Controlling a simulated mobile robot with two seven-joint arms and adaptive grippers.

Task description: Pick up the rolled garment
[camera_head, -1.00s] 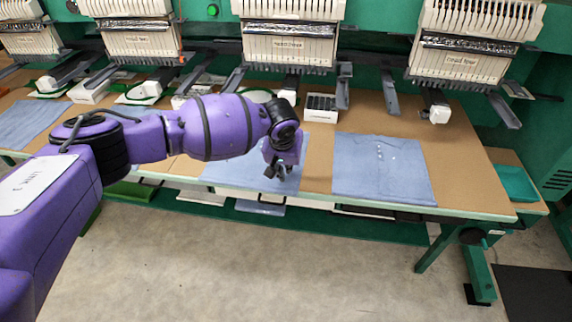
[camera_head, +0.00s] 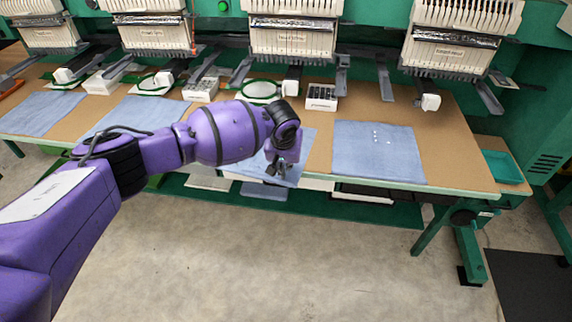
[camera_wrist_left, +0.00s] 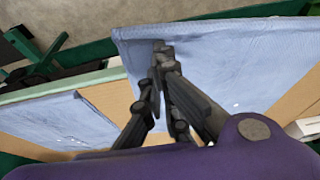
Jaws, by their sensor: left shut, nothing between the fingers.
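No clearly rolled garment shows in either view. Blue garments lie flat on the table: one at the right (camera_head: 377,152), one in the middle (camera_head: 308,140) partly hidden by my arm, and others to the left. My left gripper (camera_head: 277,168) is over the front edge of the middle garment, pointing down. In the left wrist view its fingers (camera_wrist_left: 160,48) are shut together and empty in front of a blue garment (camera_wrist_left: 235,60). I cannot tell whether the fingertips touch the cloth. My right gripper is not in view.
Embroidery machine heads (camera_head: 292,42) overhang the back of the brown table (camera_head: 450,150). A dark-topped white box (camera_head: 322,103) and a hoop (camera_head: 262,89) stand behind the garments. A green tray (camera_head: 502,167) is at the right. A low shelf (camera_head: 340,210) runs under the table; the floor in front is clear.

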